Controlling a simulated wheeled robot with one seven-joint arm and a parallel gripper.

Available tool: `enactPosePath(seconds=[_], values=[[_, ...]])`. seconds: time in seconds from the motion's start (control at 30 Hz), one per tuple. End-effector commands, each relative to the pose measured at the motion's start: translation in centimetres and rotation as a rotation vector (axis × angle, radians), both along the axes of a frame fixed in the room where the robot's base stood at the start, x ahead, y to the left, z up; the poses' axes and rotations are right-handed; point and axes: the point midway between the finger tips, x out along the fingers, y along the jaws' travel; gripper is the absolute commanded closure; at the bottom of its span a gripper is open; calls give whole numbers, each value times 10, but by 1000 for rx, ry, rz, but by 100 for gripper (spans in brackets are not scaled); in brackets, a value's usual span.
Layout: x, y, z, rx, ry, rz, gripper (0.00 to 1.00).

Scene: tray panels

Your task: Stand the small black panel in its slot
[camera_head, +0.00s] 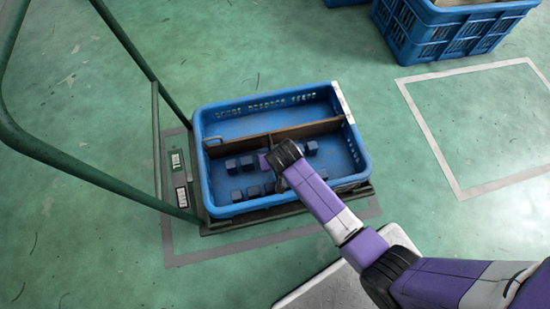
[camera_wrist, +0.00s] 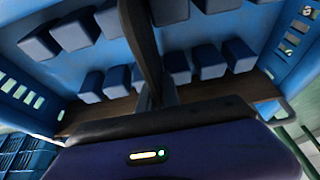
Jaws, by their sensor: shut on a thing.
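My gripper (camera_wrist: 158,95) is shut on the small black panel (camera_wrist: 140,42), a dark thin piece seen nearly edge-on in the wrist view. The panel runs up the picture from the fingers, in the gap between dark blue blocks (camera_wrist: 168,10) on one side and blocks (camera_wrist: 108,20) on the other. Whether its lower edge is seated between the blocks or above the floor, I cannot tell. In the head view my gripper is over the near half of the blue tray (camera_head: 228,208), and my wrist hides the panel and the fingers.
A long brown divider (camera_head: 235,146) crosses the tray, beyond the blocks. The tray sits on a cart with a green tube handle (camera_head: 95,178) at the left. Blue crates (camera_head: 425,40) stand at the top right. A taped floor area (camera_head: 432,140) at the right is empty.

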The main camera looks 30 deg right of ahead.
Motion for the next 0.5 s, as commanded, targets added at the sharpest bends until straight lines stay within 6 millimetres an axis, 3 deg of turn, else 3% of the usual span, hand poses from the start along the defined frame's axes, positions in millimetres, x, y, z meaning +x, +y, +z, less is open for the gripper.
enactPosePath(seconds=[0.43, 0.5], values=[[0, 0, -6, 0, -1, 0, 100], [0, 0, -6, 0, -1, 0, 79]])
